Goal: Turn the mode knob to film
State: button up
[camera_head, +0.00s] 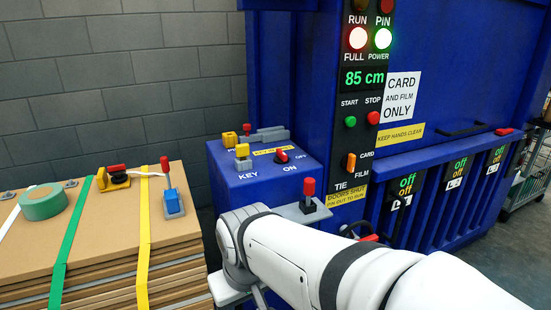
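The mode knob (351,163) is a small orange handle on the dark control strip of the blue baler (420,175). It stands close to upright, between the CARD label at its upper right and the FILM label below right. Which label it points to is hard to tell at this size. My white arm reaches in from the lower right and bends at its far joint, left of and below the knob. My gripper's fingers do not show; that end of the arm is out of sight. Nothing is seen touching the knob.
A green start button (350,121) and red stop button (373,117) sit above the knob. A red-topped lever (308,196) stands below left. A blue key box (262,175) is further left. Strapped cardboard (95,225) with tools fills the left.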

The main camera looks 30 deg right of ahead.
aim_at(348, 162)
jog(key=z, duration=1.5)
jog(key=i, duration=0.7)
jog(key=u, duration=0.6)
